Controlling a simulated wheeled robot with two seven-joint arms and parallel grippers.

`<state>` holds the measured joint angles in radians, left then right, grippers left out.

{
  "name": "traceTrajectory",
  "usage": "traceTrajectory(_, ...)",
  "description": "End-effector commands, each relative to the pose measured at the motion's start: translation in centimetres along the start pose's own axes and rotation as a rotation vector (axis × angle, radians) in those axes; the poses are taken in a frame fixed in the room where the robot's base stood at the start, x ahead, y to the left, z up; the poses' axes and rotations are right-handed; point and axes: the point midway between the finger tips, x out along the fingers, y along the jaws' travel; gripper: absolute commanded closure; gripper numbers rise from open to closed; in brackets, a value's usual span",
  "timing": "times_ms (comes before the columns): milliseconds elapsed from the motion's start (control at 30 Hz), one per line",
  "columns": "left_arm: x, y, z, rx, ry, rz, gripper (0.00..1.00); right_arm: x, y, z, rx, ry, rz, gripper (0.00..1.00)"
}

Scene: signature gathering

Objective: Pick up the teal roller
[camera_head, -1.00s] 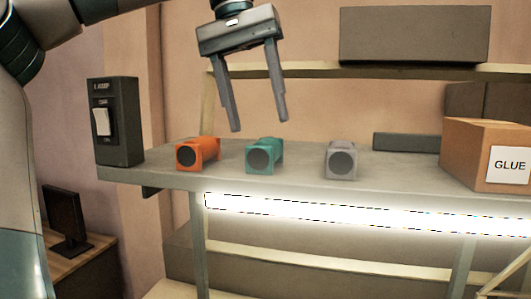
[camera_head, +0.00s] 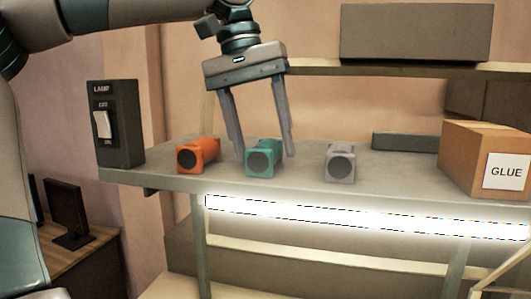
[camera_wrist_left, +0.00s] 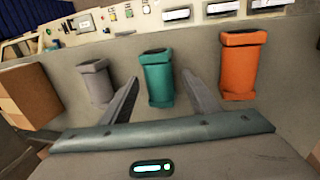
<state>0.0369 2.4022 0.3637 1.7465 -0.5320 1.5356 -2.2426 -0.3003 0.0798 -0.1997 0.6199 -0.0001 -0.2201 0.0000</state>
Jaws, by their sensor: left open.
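The teal roller (camera_head: 263,158) lies on the grey shelf (camera_head: 400,172) between the orange roller (camera_head: 198,155) and the grey roller (camera_head: 340,162). My left gripper (camera_head: 266,154) points down with its fingers spread, one to each side of the teal roller in the picture. In the left wrist view the teal roller (camera_wrist_left: 158,78) shows between and beyond the two fingertips of the left gripper (camera_wrist_left: 162,82). The jaws are open and hold nothing. I cannot tell whether the fingers touch the roller. My right gripper is not in view.
A lamp switch box (camera_head: 116,124) stands at the shelf's left end. A cardboard box labelled GLUE (camera_head: 470,158) stands at the right. A dark flat block (camera_head: 405,141) lies at the back. An upper rail (camera_head: 400,68) crosses behind the arm. Free shelf lies right of the grey roller.

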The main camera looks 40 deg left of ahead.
Motion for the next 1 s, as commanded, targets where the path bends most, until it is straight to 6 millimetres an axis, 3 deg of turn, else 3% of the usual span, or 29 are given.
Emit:
traceTrajectory(300, -0.02, 0.01, 0.0, 0.0, 0.0, 0.0, 0.45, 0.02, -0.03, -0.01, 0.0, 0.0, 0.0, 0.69)
traceTrajectory(500, -0.03, 0.01, 0.0, 0.0, 0.0, 0.0, 0.92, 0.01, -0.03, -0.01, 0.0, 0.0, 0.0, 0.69)
traceTrajectory(533, -0.03, 0.01, 0.0, 0.0, 0.0, 0.0, 0.95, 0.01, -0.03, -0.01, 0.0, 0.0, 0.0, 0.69)
traceTrajectory(1000, -0.89, 0.25, -0.06, -0.001, 0.001, 0.001, 0.95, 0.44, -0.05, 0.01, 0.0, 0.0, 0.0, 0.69)
